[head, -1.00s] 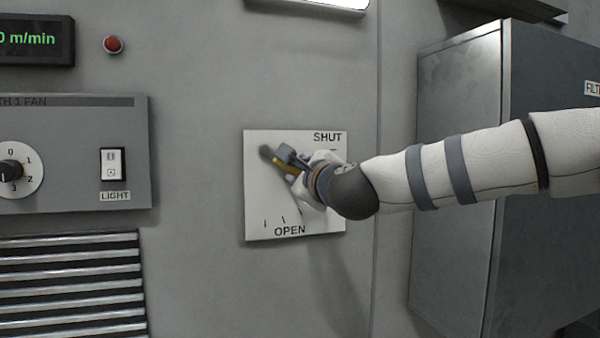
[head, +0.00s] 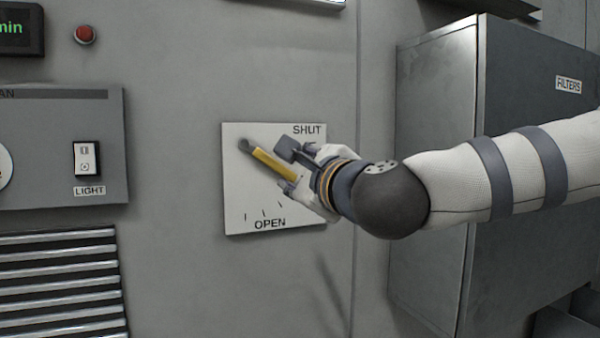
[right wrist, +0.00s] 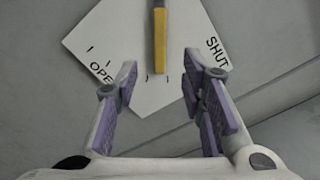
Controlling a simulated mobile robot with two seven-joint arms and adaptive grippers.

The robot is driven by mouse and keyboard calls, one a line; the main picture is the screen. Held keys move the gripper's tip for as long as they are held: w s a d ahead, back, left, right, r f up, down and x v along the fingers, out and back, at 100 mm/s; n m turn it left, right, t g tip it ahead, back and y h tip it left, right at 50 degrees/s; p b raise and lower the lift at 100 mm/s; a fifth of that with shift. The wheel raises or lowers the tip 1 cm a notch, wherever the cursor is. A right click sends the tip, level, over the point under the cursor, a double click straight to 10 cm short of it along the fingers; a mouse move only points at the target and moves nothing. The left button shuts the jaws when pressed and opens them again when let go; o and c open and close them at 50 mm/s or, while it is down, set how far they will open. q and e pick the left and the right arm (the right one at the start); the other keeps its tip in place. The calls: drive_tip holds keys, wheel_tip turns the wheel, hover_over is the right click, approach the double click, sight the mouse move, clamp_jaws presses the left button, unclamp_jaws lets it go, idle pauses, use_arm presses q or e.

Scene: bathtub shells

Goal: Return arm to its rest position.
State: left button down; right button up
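A lever with a yellow grip (head: 273,164) is mounted on a white plate (head: 245,200) marked SHUT and OPEN. In the head view it slants down to the right from its grey pivot. My right gripper (head: 287,168) is in front of the plate's right side, at the lever's free end. In the right wrist view the two purple-padded fingers (right wrist: 160,85) are spread wide. The yellow grip (right wrist: 161,54) shows beyond and between them, with clear space on both sides, so the gripper is open and empty. My left gripper is not in view.
A grey cabinet labelled FILTERS (head: 430,170) stands to the right, behind my right arm. On the left are a panel with a LIGHT switch (head: 87,160), a red button (head: 84,35) and a slatted vent (head: 60,285). Bare wall lies below the plate.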

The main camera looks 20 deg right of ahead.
drive_tip(key=shift+s, duration=0.85)
drive_tip(key=shift+f, duration=0.1)
